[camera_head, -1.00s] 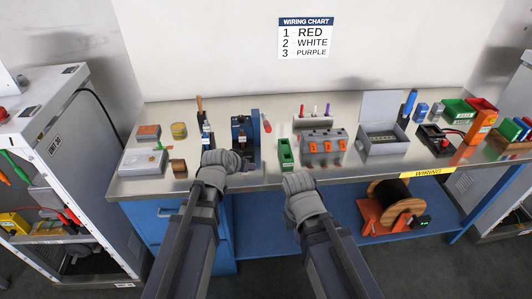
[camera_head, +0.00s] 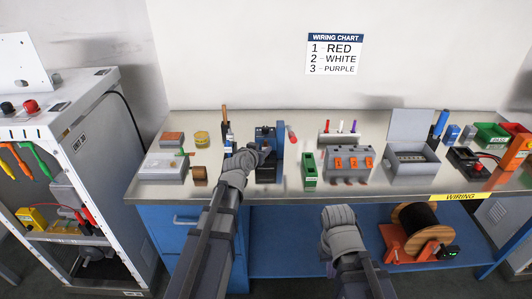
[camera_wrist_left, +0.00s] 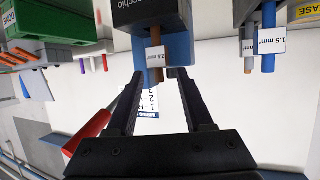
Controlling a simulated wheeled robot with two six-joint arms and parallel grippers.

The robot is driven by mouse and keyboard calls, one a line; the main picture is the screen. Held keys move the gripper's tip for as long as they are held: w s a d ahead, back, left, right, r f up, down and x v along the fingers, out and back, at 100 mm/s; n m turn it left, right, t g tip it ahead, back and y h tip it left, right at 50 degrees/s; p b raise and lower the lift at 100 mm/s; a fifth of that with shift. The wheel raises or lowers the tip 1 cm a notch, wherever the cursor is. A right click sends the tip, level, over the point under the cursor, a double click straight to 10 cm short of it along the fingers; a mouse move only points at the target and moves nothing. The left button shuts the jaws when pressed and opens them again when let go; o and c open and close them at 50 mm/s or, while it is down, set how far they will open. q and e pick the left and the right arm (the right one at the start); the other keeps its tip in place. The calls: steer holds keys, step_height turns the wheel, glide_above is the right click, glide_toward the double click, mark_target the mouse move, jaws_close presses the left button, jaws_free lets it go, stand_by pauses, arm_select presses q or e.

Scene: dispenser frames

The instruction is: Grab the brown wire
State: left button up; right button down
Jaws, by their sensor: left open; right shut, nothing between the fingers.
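A brown wire (camera_wrist_left: 155,36) with a white "2.5 mm²" tag hangs from a dark block with a blue part in the left wrist view. My left gripper (camera_wrist_left: 157,75) is open, with its fingertips on either side of the brown wire's end; contact cannot be told. In the head view my left gripper (camera_head: 254,154) is at the front of the blue and black device (camera_head: 266,138), largely covering what is there. My right gripper (camera_head: 338,216) is shut and empty, in front of the bench edge.
A second brownish wire (camera_wrist_left: 248,24) and a blue wire (camera_wrist_left: 268,58) tagged "1.5 mm²" are at the right of the wrist view. A red handle (camera_wrist_left: 92,130) lies to the left. A green holder (camera_head: 309,168) and a grey block with orange levers (camera_head: 351,166) stand on the bench.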

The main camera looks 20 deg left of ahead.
mark_target(265, 144)
arm_select(q)
steer(key=x, duration=0.1)
steer(key=b+x, duration=0.1)
steer(key=x, duration=0.3)
steer(key=shift+w+d+r, duration=0.15)
steer(key=shift+w+r, duration=0.05)
steer(key=shift+r, duration=0.05)
steer(key=shift+s+r, duration=0.1)
steer(key=shift+c, duration=0.5)
jaws_close()
